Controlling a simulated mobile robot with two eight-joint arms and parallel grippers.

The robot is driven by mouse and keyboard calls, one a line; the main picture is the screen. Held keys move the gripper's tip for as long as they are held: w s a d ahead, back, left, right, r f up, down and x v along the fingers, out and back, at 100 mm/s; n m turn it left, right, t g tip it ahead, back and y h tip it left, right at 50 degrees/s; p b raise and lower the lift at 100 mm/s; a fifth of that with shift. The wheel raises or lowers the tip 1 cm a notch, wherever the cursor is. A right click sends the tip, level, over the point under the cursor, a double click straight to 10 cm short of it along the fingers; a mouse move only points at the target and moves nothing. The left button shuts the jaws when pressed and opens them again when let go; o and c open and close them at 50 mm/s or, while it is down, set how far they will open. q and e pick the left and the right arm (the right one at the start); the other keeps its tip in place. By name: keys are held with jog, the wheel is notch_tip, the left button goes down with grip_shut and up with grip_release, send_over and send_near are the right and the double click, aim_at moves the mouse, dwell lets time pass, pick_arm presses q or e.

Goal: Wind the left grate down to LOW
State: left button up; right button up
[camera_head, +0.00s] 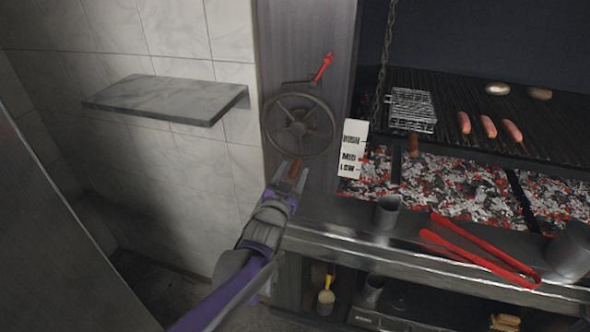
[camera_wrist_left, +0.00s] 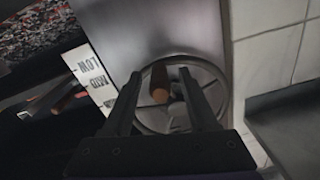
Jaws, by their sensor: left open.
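The spoked hand wheel (camera_head: 299,126) is mounted on the dark metal post left of the grill. Its brown wooden crank knob (camera_head: 294,168) is at the wheel's lower edge. My left gripper (camera_head: 291,177) is open at that knob. In the left wrist view the knob (camera_wrist_left: 160,82) shows between the two spread fingers, with a gap to each; its depth between them is hard to judge. The grate (camera_head: 455,110) hangs on a chain above the coals, its front edge near the HIGH mark of the white HIGH/MID/LOW plate (camera_head: 352,149). My right gripper is out of view.
A red lever (camera_head: 322,68) sits above the wheel. A stone shelf (camera_head: 165,98) juts from the tiled wall at left. Sausages (camera_head: 487,126) and a wire basket (camera_head: 411,110) lie on the grate. Red tongs (camera_head: 480,250) and a metal cup (camera_head: 387,213) are on the front ledge.

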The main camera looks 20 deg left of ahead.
pick_arm(q)
jog(key=shift+w, duration=0.9)
grip_shut()
dwell(0.8)
